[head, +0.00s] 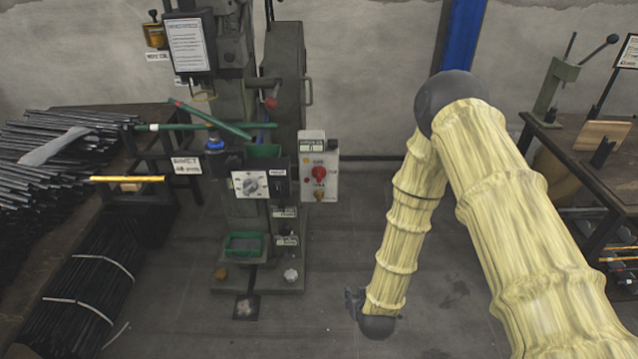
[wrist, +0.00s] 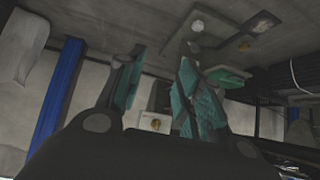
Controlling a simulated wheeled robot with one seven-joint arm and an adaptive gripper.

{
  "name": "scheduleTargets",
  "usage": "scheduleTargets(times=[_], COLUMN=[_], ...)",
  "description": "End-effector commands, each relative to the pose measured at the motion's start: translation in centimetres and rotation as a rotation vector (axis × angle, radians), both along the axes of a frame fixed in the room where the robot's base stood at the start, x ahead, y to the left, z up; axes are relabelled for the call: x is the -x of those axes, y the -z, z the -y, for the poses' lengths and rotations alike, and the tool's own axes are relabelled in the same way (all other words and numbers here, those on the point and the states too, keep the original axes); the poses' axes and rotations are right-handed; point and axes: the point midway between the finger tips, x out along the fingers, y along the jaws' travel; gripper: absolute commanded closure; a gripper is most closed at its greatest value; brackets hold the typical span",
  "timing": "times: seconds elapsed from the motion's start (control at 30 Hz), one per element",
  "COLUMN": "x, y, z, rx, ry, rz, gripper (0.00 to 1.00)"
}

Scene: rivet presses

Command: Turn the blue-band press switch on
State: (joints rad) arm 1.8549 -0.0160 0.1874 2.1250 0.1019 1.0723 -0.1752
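The press (head: 285,85) stands left of centre in the head view. A blue collar (head: 215,145) sits on its left part. A dial with a pale plate (head: 250,184) is on its front. A light control box (head: 319,172) with a red knob is on its right side. In the wrist view, a pale box with a brownish knob (wrist: 155,123) shows beyond and between my fingers; its switch position is unclear. My gripper (wrist: 160,65) is open and empty, with teal finger pads. In the head view my forearm hides most of it, low and right of the press.
A bench with dark rods (head: 60,135) is at the left, with bundled rods below. Another bench (head: 575,150) with a small lever press is at the right. Green tubes (head: 215,120) stick out at the press. The floor (head: 335,260) between press and arm is clear.

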Motion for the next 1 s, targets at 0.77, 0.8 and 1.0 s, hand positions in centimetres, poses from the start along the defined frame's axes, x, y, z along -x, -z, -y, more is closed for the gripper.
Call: scheduleTargets(times=[0.77, 0.8, 1.0], x=[-25.2, -25.7, -29.0], y=[-18.1, -18.1, -18.0], z=[-11.2, -11.2, -11.2], rx=[-0.014, -0.014, -0.014], ry=[0.099, 0.099, 0.098], rz=[0.775, 0.774, 0.773], gripper=[0.64, 0.64, 0.64])
